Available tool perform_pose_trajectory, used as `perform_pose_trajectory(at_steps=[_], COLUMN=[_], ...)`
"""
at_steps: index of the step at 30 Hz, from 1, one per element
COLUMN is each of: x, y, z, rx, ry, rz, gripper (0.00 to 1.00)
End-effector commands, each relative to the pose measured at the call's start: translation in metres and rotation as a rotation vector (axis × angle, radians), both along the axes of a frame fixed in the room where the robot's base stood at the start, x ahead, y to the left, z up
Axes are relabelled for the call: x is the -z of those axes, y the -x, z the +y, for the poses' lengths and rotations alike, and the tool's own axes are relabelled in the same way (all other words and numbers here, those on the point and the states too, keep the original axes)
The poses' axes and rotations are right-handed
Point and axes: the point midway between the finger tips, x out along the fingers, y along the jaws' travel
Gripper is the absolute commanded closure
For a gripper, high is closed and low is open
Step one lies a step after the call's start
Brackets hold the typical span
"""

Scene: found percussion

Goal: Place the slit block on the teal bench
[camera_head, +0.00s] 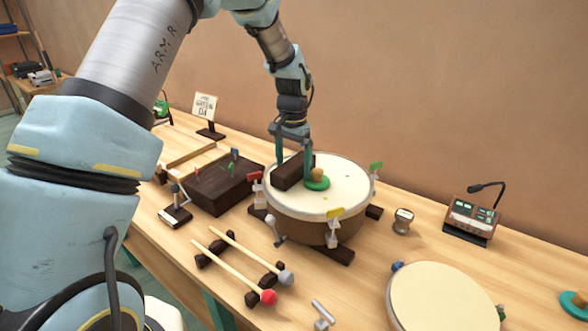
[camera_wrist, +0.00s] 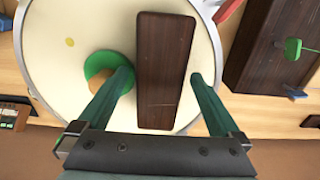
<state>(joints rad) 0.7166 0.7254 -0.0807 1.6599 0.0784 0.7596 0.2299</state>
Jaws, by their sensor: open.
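A dark brown wooden block (camera_head: 290,173), which seems to be the slit block, lies on the pale head of a large drum (camera_head: 340,187). It also shows in the wrist view (camera_wrist: 165,65), long and plain, with no slit that I can make out. My gripper (camera_head: 293,166) is open above the drum, its two teal fingers on either side of the block with gaps. In the wrist view my gripper (camera_wrist: 164,82) has its fingertips beside the block's long sides. The wooden-topped table (camera_head: 185,260) has a teal leg below it; I see no other teal bench.
A green disc with a wooden knob (camera_head: 317,181) sits on the drum close beside the block and one finger. Coloured clamps ring the drum. A dark box (camera_head: 222,185) stands left, two mallets (camera_head: 240,262) in front, a second drum (camera_head: 440,300) and a console (camera_head: 470,219) right.

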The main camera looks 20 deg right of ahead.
Motion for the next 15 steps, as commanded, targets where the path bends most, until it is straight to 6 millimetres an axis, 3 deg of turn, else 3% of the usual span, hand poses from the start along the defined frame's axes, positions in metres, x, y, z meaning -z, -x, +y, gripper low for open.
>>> perform_pose_trajectory(at_steps=[2, 15], x=[-0.0001, -0.0005], y=[0.0, -0.0001], z=[0.0, 0.0], rx=[0.0, -0.001], ry=[0.0, 0.0], rz=[0.0, 0.0], gripper=[0.07, 0.56])
